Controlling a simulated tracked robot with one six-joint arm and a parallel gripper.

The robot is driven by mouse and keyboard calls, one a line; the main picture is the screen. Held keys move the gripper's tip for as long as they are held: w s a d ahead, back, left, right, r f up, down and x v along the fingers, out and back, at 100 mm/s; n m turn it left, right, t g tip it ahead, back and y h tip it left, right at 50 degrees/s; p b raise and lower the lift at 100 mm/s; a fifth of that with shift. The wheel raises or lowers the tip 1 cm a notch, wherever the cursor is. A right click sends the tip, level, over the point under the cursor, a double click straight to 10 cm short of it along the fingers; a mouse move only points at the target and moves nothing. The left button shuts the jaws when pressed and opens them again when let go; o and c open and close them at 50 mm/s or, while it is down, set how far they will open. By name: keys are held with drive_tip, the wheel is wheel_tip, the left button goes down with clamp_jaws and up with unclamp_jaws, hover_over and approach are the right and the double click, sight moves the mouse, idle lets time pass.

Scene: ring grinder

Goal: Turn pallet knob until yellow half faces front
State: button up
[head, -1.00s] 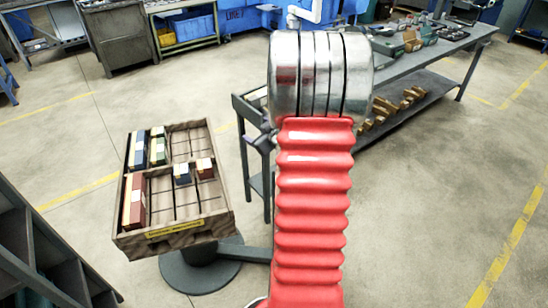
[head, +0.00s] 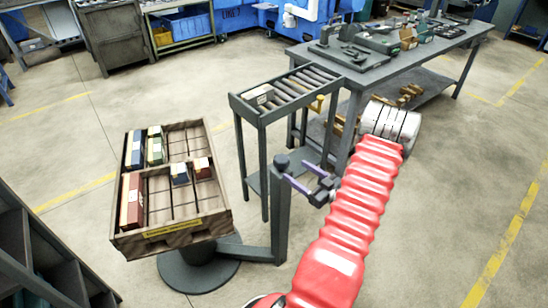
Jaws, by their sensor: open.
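The pallet knob (head: 282,161) is a small dark piece on top of a grey post (head: 281,220), right of the wooden pallet box (head: 172,233). It looks dark from here. No yellow half can be made out on it. My gripper (head: 295,171) has two purple fingers, spread apart and pointing left at the top of the post, close beside the knob. It is open and holds nothing that I can see. Whether a fingertip touches the knob or post, I cannot tell.
The tilted pallet box holds several coloured boxes and stands on a round base (head: 200,273) joined to the post. A roller conveyor (head: 290,90) stands behind the post. A grey workbench (head: 390,65) is beyond it. Floor at the right is clear.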

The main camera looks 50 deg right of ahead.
drive_tip(key=shift+s+a+f, duration=0.1)
drive_tip(key=shift+s+f, duration=0.05)
drive_tip(key=shift+s, duration=0.25)
drive_tip(key=shift+w, duration=0.1)
drive_tip(key=w+d, duration=0.1)
drive_tip(key=w, duration=1.2)
drive_tip(key=shift+w+d, duration=0.3)
drive_tip(key=shift+d, duration=0.05)
drive_tip(key=shift+a, duration=0.1)
drive_tip(key=c, duration=1.1)
